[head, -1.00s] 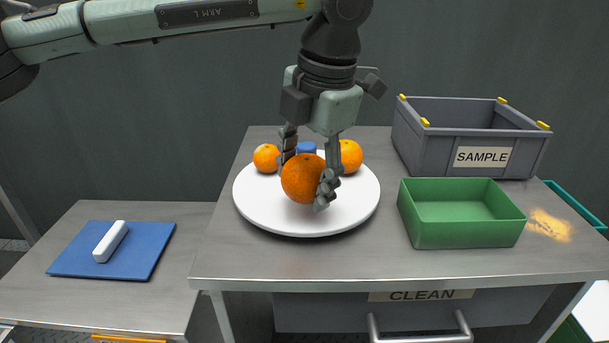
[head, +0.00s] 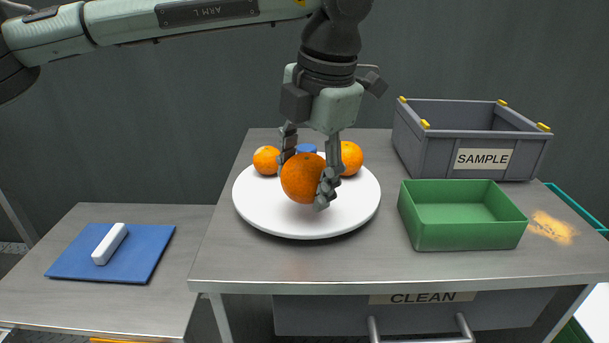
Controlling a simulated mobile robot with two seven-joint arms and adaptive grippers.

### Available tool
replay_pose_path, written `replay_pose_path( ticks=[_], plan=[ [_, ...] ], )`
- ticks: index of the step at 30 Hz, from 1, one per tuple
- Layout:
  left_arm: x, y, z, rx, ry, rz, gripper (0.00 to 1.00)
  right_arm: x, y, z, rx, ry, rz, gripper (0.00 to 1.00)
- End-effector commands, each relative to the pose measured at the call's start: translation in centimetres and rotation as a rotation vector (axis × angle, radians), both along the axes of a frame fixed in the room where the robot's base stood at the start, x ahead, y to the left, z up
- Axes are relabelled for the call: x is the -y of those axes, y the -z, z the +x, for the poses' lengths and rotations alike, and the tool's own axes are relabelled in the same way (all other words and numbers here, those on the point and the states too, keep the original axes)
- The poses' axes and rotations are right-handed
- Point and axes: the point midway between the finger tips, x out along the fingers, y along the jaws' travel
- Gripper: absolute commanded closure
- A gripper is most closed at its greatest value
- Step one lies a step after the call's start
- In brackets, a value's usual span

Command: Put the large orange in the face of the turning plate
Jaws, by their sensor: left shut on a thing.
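A white round plate (head: 345,213) sits on the grey table. My left gripper (head: 307,180) comes down from above and is shut on a large orange (head: 302,178), over the front middle of the plate. I cannot tell whether the orange touches the plate. Two other oranges are on the back of the plate: a smaller one (head: 266,160) at the left and another (head: 351,157) at the right, partly behind the gripper. A blue object (head: 306,148) shows between them, mostly hidden. My right gripper is not in view.
A green open tray (head: 462,236) stands right of the plate. A grey crate labelled SAMPLE (head: 500,158) is behind it. A blue mat (head: 148,256) with a white bar (head: 110,243) lies on the lower left table. A drawer labelled CLEAN (head: 420,298) is below. The table's front strip is clear.

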Motion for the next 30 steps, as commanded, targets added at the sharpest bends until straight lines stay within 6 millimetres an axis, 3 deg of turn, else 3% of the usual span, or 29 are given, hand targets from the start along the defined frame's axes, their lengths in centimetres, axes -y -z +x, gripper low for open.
replay_pose_path(
  ticks=[29, 30],
  plan=[
    [0.0, 3.0, 0.0, 0.0, 0.0, 0.0, 0.75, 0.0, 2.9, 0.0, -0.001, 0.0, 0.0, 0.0],
    [0.0, 3.0, 0.0, 0.0, 0.0, 0.0, 0.39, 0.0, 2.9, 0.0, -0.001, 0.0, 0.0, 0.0]
  ],
)
